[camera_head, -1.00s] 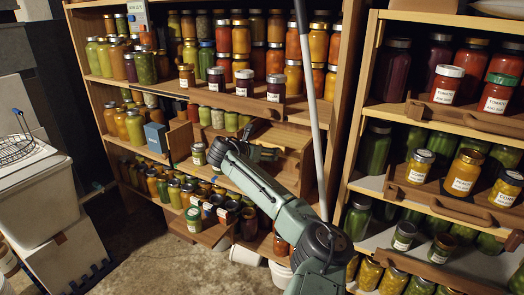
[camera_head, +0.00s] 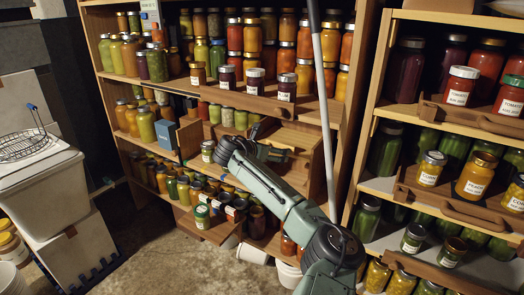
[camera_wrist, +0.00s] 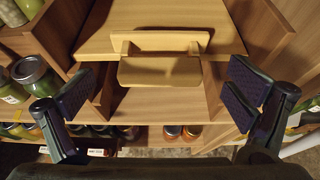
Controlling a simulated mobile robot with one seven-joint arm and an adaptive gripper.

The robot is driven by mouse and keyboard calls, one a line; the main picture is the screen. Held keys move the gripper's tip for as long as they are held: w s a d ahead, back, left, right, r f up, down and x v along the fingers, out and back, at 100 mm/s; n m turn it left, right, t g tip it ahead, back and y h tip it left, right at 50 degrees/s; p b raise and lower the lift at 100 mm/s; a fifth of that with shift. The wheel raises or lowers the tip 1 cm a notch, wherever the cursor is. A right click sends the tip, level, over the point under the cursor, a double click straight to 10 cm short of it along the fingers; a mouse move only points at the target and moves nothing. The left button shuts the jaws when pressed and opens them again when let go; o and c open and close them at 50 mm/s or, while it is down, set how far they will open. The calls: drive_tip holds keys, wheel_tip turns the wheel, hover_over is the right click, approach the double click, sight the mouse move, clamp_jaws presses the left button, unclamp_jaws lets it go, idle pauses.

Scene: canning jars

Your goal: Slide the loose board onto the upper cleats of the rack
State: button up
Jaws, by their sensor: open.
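A wooden board with a raised handle (camera_wrist: 160,42) lies across the upper part of a bay in the rack (camera_head: 318,170). In the wrist view the board (camera_wrist: 205,18) is ahead of me, with a small plate hanging below its handle. I take it for the loose board. A second wooden surface (camera_wrist: 160,104) lies lower in the bay. My gripper (camera_wrist: 164,100) is open and empty, its fingers wide apart left and right of the handle and not touching it. In the head view my gripper (camera_head: 270,153) is at the bay's front. I cannot make out the cleats.
A pale pole (camera_head: 323,100) leans in front of the rack at right. A second jar shelf (camera_head: 372,185) stands further right. Floor (camera_head: 150,240) is open at lower left.

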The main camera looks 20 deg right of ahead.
drive_tip(key=v, duration=1)
drive_tip(key=shift+s+a+r, duration=0.15)
drive_tip(key=shift+a, duration=0.05)
